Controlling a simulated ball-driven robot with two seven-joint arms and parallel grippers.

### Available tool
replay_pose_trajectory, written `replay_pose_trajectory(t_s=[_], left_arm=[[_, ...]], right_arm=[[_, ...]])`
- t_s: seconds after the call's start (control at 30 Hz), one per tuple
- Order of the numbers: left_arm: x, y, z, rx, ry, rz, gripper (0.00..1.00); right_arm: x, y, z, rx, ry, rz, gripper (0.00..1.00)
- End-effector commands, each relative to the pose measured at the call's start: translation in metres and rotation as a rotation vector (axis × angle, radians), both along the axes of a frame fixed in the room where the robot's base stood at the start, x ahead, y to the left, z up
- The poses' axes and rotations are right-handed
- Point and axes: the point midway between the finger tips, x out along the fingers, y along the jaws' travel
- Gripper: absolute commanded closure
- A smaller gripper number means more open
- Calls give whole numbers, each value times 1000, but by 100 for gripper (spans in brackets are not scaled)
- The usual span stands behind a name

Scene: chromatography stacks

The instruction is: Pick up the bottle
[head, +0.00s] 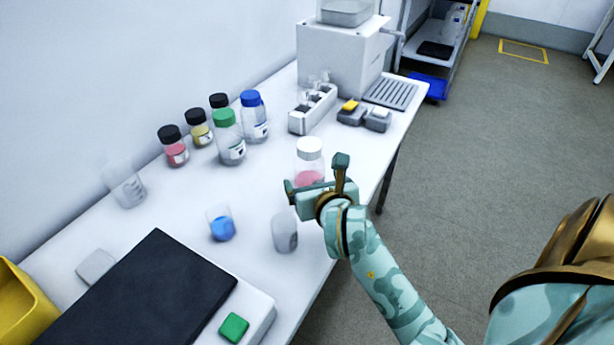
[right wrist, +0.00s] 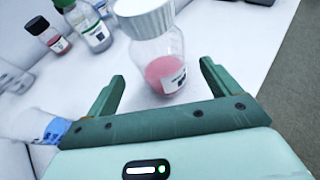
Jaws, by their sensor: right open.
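A clear bottle (head: 309,160) with a white cap and pink liquid stands upright on the white table, near its right edge. My right gripper (head: 315,175) is open at the near side of this bottle and hides part of its base. In the right wrist view the bottle (right wrist: 158,55) stands just beyond and between the two open fingers (right wrist: 160,85); its white cap is at the top edge. No contact between fingers and bottle shows. Which bottle the task means cannot be told from its words alone. My left gripper is not in view.
Several capped bottles stand at the back left, including a green-capped one (head: 230,140) and a blue-capped one (head: 254,118). A beaker with blue content (head: 221,224) and a clear vessel (head: 285,232) stand nearer. A black-topped device (head: 150,290) fills the front left.

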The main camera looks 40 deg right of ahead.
Motion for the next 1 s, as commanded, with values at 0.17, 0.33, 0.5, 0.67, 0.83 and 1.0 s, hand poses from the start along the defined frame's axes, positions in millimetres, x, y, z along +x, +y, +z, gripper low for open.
replay_pose_trajectory(t_s=[0.17, 0.33, 0.5, 0.67, 0.83, 1.0], left_arm=[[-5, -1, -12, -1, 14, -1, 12], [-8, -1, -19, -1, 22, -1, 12], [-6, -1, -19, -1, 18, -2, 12], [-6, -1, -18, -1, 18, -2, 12], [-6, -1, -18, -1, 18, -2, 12], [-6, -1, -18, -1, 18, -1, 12]], right_arm=[[24, -12, -9, 1, 1, -2, 12], [43, -20, -16, -1, 1, -1, 12], [45, -21, -14, -1, 0, -1, 12], [45, -21, -14, -2, 0, -1, 31], [45, -21, -14, -2, 0, -1, 69], [45, -21, -13, -2, -2, -1, 69]])
